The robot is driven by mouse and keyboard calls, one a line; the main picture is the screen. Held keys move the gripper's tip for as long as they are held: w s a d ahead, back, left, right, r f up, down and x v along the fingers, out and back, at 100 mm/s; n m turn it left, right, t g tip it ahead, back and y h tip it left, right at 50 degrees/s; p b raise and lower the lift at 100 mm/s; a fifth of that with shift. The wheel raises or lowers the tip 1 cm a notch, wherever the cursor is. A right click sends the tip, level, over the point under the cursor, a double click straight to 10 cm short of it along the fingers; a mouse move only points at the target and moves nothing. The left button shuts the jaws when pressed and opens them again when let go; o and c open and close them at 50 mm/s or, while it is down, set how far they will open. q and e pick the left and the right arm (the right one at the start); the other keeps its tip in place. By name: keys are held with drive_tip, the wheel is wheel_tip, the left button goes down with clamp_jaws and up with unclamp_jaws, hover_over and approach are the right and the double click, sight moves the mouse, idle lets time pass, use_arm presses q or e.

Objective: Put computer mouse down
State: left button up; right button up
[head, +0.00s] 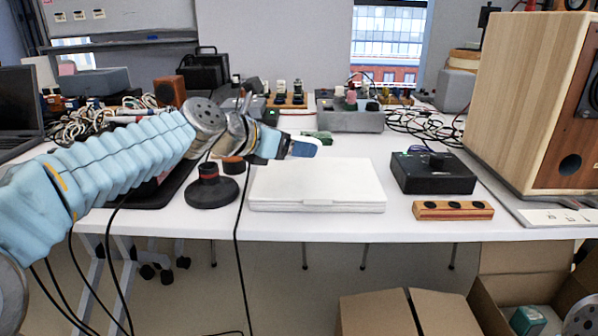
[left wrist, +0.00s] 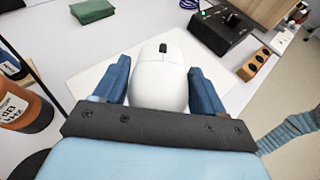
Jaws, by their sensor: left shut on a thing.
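A white computer mouse (left wrist: 161,72) with a dark scroll wheel sits between the two blue fingers of my left gripper (left wrist: 159,80) in the left wrist view. The fingers are shut on its sides. In the head view my left gripper (head: 287,146) reaches in from the left, and the mouse (head: 309,142) shows only as a small pale end at its tips. It is above the back edge of a flat white box (head: 318,190) on the white table (head: 400,218). The exact gap below the mouse is hard to tell. My right gripper is not in view.
A black control box (head: 433,174) and a wooden block with black holes (head: 453,210) stand right of the white box. A large wooden speaker (head: 520,95) is far right. A round black-based object (head: 212,192) stands left. A green block (left wrist: 92,11) lies behind.

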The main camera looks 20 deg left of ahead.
sight(297, 178)
use_arm(q)
drive_tip(key=shift+w+d+f, duration=0.2)
drive_tip(key=shift+w+f, duration=0.6)
drive_tip(key=shift+f, duration=0.25)
drive_tip(key=f+b, duration=0.2)
drive_tip(key=f, duration=0.1)
drive_tip(key=shift+w+f+b, duration=0.25)
drive_tip(key=shift+f+b, duration=0.05)
drive_tip(key=shift+b, duration=0.1)
drive_tip(key=shift+r, duration=0.15)
drive_tip(key=shift+f, duration=0.2)
drive_tip(key=o, duration=1.1)
drive_tip(key=shift+r, duration=0.1)
